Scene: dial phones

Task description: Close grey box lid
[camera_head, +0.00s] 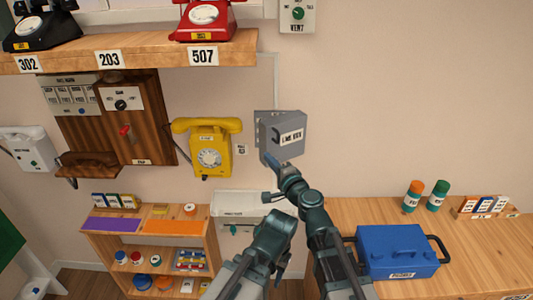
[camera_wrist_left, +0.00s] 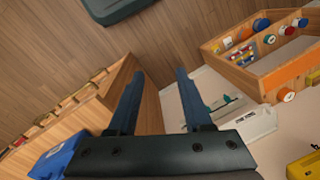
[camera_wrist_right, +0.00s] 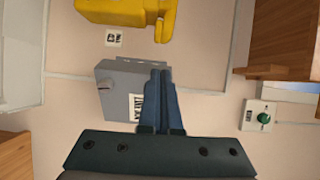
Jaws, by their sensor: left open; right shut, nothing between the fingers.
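The grey line box (camera_head: 284,138) is on the wall right of the yellow phone. Its labelled front panel stands at an angle to the grey plate on its left, so the lid looks partly open; how far I cannot tell. In the right wrist view, the grey box (camera_wrist_right: 118,78) lies just left of the fingers, with its white label beside them. My right gripper (camera_head: 270,160) is shut and empty at the box's lower edge; contact is unclear. It also shows in the right wrist view (camera_wrist_right: 163,74). My left gripper (camera_wrist_left: 160,74) is open and empty, away from the box.
A yellow phone (camera_head: 208,150) hangs close left of the box. A wooden shelf (camera_head: 130,57) with phones is above left. A blue toolbox (camera_head: 396,253) stands on the right counter (camera_head: 460,273). A low shelf unit (camera_head: 150,245) is below left. The wall right of the box is clear.

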